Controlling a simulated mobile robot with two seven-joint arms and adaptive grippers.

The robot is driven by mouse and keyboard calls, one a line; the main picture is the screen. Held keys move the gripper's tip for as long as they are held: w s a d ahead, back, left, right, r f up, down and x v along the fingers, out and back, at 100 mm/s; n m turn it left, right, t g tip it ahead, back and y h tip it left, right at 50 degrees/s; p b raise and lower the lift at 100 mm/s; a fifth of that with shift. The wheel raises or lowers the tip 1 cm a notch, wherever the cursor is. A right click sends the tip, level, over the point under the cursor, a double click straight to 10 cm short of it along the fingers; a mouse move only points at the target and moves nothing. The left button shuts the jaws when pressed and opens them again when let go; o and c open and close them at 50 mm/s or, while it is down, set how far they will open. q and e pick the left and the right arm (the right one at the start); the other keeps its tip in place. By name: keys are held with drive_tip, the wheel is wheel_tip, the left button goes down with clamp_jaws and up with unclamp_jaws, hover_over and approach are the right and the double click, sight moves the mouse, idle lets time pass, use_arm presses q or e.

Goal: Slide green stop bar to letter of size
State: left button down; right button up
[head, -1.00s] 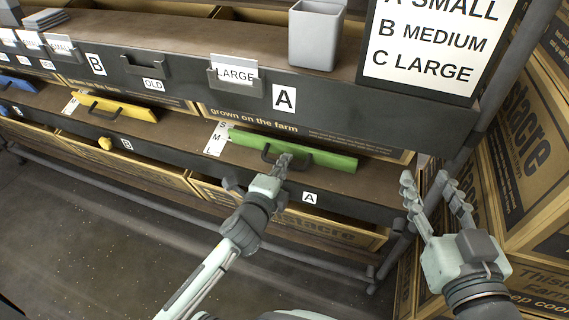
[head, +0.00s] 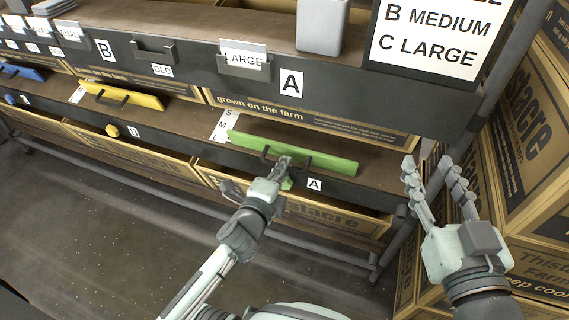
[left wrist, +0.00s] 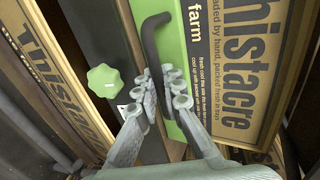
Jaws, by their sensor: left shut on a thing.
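The green stop bar (head: 335,163) lies across the lower shelf of column A, with a dark handle on its front. Its left end is beside the lower part of a white size card (head: 223,124). S and M are readable there; I cannot make out a letter below M. My left gripper (head: 283,162) is shut on the bar's handle. The left wrist view shows its fingers (left wrist: 163,88) at the lower end of the dark handle (left wrist: 150,38) beside the green bar (left wrist: 174,60). My right gripper (head: 440,182) is open and empty, right of the rack.
A LARGE card (head: 243,57) stands in the holder above column A. The sign (head: 430,38) lists B MEDIUM and C LARGE. A green knob (left wrist: 104,81) sits below the handle near the A label. A yellow bar (head: 130,95) lies left. Cartons (head: 530,130) stack close at right.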

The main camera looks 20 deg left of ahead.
use_arm(q)
drive_tip(key=c, duration=1.6)
unclamp_jaws()
drive_tip(key=v, duration=1.2)
